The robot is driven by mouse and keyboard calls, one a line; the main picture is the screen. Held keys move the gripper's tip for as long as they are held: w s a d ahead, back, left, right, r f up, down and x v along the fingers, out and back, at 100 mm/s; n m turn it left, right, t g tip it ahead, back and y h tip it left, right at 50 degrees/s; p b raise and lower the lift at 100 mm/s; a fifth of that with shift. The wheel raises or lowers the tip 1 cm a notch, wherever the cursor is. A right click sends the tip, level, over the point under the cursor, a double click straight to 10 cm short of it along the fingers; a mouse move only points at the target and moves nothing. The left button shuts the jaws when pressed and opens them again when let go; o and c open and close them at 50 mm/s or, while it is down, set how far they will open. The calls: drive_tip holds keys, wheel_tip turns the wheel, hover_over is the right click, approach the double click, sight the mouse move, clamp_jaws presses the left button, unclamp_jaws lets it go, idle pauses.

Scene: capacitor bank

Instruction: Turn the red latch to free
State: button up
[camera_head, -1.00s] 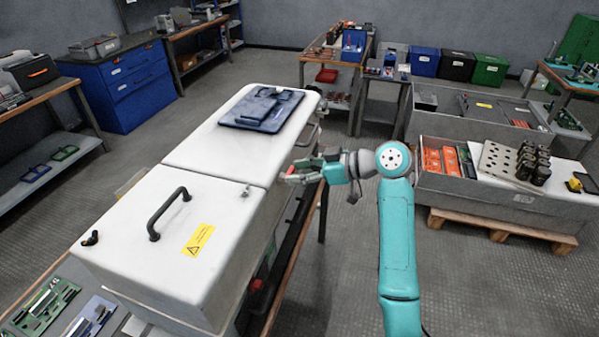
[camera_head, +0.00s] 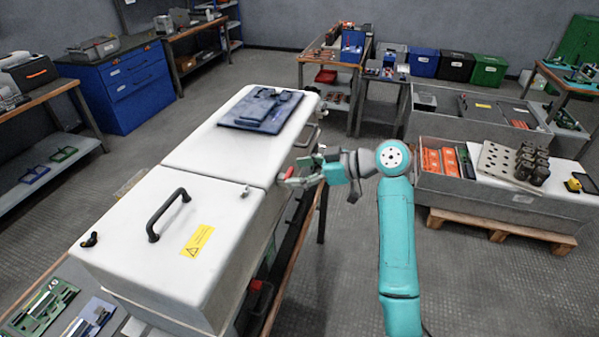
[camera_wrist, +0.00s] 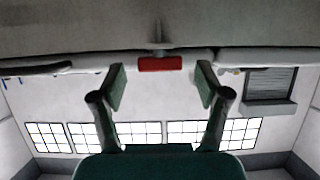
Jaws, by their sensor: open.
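The red latch (camera_wrist: 160,63) shows in the wrist view as a short red bar at the edge of the white cabinet. My gripper (camera_wrist: 161,82) is open, with one green-padded finger on each side of the latch and a little below it in that view. I see no contact between the pads and the latch. In the head view my gripper (camera_head: 286,176) is at the right side of the white cabinet (camera_head: 150,215), near the seam between its two lids. A bit of red shows at the fingertips there.
The near lid has a black handle (camera_head: 169,214) and a yellow warning label (camera_head: 197,241). A blue panel (camera_head: 262,110) lies on the far lid. A grey crate (camera_head: 510,195) on a pallet stands to the right. The floor between is clear.

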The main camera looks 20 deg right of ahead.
drive_tip(key=v, duration=1.2)
drive_tip(key=shift+f, duration=0.1)
